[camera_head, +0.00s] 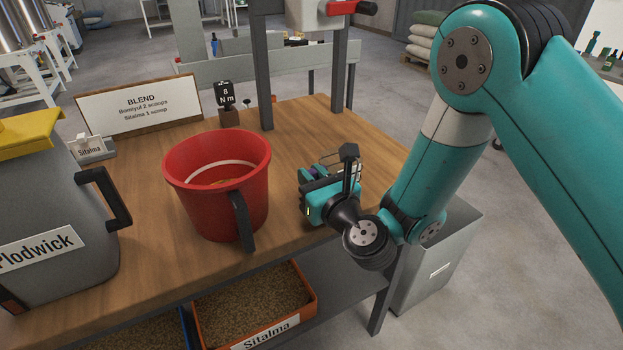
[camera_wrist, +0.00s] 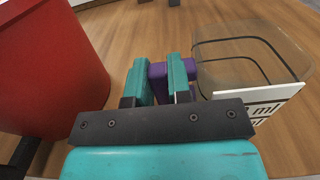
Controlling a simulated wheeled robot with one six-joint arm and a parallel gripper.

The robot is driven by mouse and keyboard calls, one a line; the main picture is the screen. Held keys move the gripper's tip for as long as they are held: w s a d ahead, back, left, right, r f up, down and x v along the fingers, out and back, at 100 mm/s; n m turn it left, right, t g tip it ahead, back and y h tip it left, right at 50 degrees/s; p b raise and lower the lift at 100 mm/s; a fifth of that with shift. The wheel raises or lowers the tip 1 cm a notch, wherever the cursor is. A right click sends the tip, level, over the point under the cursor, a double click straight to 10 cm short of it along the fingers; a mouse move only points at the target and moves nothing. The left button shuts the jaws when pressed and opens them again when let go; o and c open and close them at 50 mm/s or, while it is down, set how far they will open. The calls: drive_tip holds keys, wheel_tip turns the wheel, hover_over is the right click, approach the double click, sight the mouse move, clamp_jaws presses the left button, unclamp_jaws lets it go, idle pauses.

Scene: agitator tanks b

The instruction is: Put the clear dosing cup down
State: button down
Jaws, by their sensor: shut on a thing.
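The clear dosing cup (camera_wrist: 245,62) is see-through with dark outlines and a white label reading "ml". It is at the right of the wrist view, and a small, partly hidden part of it shows in the head view (camera_head: 347,163). My gripper (camera_wrist: 161,75) is shut on the cup's purple handle, one teal finger on each side. In the head view my gripper (camera_head: 312,178) is low over the right part of the wooden table (camera_head: 290,130). The cup looks close to the tabletop; I cannot tell whether its base touches.
A large red jug (camera_head: 217,190) stands left of my gripper. A grey post rises at the back. Grain bins, one labelled Sitalma (camera_head: 255,303), sit below.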

drive_tip(key=shift+f, duration=0.2)
drive_tip(key=c, duration=1.1)
unclamp_jaws()
drive_tip(key=shift+o, duration=0.2)
drive_tip(key=shift+r, duration=0.2)
drive_tip(key=shift+s+d+f+b, duration=0.3)
drive_tip(key=shift+s+b, duration=0.1)
drive_tip(key=shift+b, duration=0.6)
drive_tip(key=b+v, duration=0.6)
drive_tip(key=b, duration=0.1)
drive_tip(key=shift+s+f+b, duration=0.1)
drive_tip(key=shift+f+b, duration=0.05)
drive_tip(key=shift+b, duration=0.15)
drive_tip(key=p+v, duration=0.2)
drive_tip(key=p, duration=0.4)
drive_tip(key=r+p+v, duration=0.1)
drive_tip(key=p+v, duration=0.1)
drive_tip(key=p, duration=0.5)
drive_tip(key=shift+s+d, duration=0.25)
